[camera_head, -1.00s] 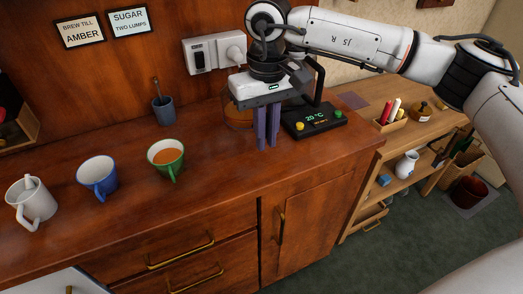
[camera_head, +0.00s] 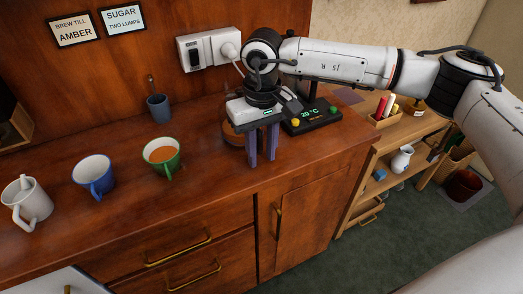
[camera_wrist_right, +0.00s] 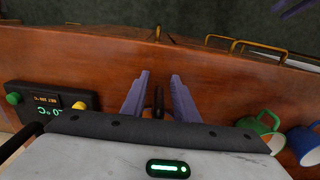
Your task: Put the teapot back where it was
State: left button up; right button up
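The teapot seems to be the amber-brown rounded thing (camera_head: 231,134) on the counter, mostly hidden behind my right gripper (camera_head: 262,146) in the head view. In the right wrist view, a dark upright bar (camera_wrist_right: 158,101), which looks like its handle, stands between the two purple fingers of the right gripper (camera_wrist_right: 159,88). Gaps show on both sides of the bar, so the gripper is open around it. My left gripper is not in the head view; a purple piece at the top right corner of the wrist view looks like part of it (camera_wrist_right: 297,7).
A black device reading 20 °C (camera_head: 312,117) stands close right of the right gripper. A grey-blue cup (camera_head: 158,108) is behind. The front counter is clear.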

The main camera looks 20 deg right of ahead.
notch_tip(320, 180, up, 12)
jog(key=shift+r+b, duration=0.15)
jog(key=shift+b, duration=0.25)
dwell(0.4)
